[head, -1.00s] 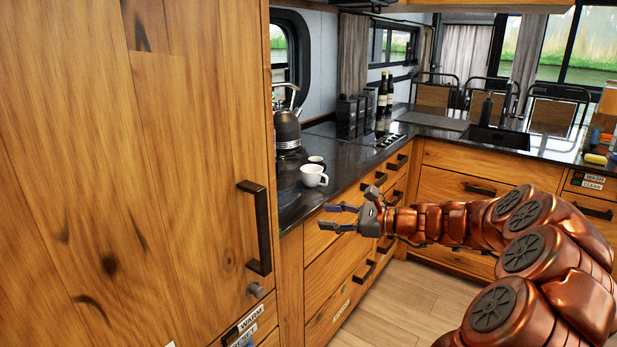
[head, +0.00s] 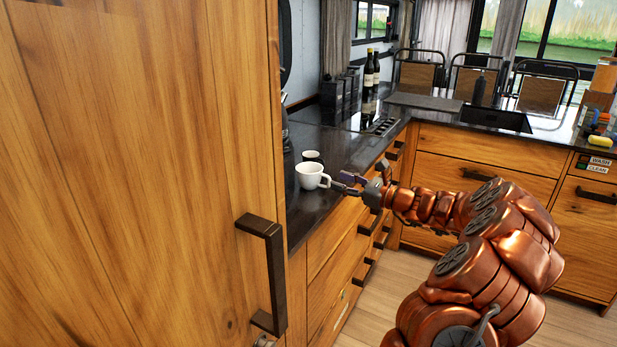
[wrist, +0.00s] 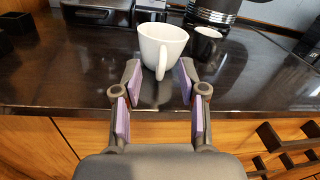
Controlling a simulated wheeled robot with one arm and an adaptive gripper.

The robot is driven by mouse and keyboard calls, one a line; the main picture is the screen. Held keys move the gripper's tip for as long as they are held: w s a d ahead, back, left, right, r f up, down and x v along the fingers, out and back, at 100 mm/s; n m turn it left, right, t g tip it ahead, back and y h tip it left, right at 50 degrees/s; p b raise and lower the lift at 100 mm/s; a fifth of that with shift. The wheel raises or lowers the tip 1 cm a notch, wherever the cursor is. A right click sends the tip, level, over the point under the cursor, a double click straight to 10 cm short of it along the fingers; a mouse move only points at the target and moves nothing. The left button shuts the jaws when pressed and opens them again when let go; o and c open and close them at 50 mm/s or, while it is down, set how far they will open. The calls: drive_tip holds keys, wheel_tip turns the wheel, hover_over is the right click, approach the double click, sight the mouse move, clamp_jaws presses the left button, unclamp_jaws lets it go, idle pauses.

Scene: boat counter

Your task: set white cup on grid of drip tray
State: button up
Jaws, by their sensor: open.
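The white cup (head: 311,178) stands upright on the dark counter. It also shows in the wrist view (wrist: 163,42), with its handle turned towards me. My gripper (head: 344,183) is open at the counter's front edge, just right of the cup in the head view. In the wrist view its two purple-padded fingers (wrist: 158,80) point at the cup, with the handle between the tips. The fingers are not closed on it; whether a tip touches it I cannot tell. I cannot clearly make out the drip tray or its grid in either view.
A dark cup (wrist: 207,43) stands close behind the white one. The lower part of a dark kettle (wrist: 213,9) is at the back, near a low grey-black unit (wrist: 97,11). A tall wooden cabinet (head: 130,170) fills the left. Bottles (head: 371,75) stand farther along.

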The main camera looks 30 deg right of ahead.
sight(329, 177)
drive_tip(key=shift+p+x, duration=0.35)
drive_tip(key=shift+x, duration=2.25)
drive_tip(key=shift+w+d, duration=0.1)
drive_tip(key=shift+d, duration=0.05)
drive_tip(key=shift+c, duration=0.2)
drive_tip(key=shift+f, duration=0.1)
clamp_jaws()
